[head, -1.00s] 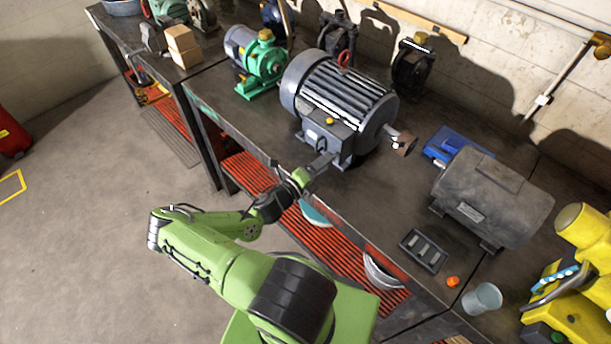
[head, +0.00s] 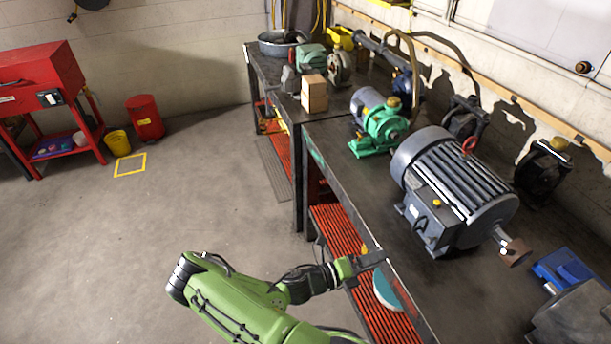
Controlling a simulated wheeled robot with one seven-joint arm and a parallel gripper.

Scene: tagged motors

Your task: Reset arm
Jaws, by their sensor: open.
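My green arm reaches in from the bottom of the head view, bent, with its forearm pointing right toward the bench edge. My gripper (head: 374,262) is at the front edge of the workbench (head: 345,185), left of and below the large grey motor (head: 450,190). It is apart from the motor and appears empty. Its jaws are small in the picture and seen from the side. The large grey motor has a red lifting ring on top and a yellow cap on its box.
A green pump (head: 380,130) and a cardboard box (head: 314,94) stand farther back on the bench. A blue item (head: 566,268) and a dark grey motor (head: 575,318) are at lower right. A red cabinet (head: 40,80) and red bin (head: 145,117) stand left. The floor between is clear.

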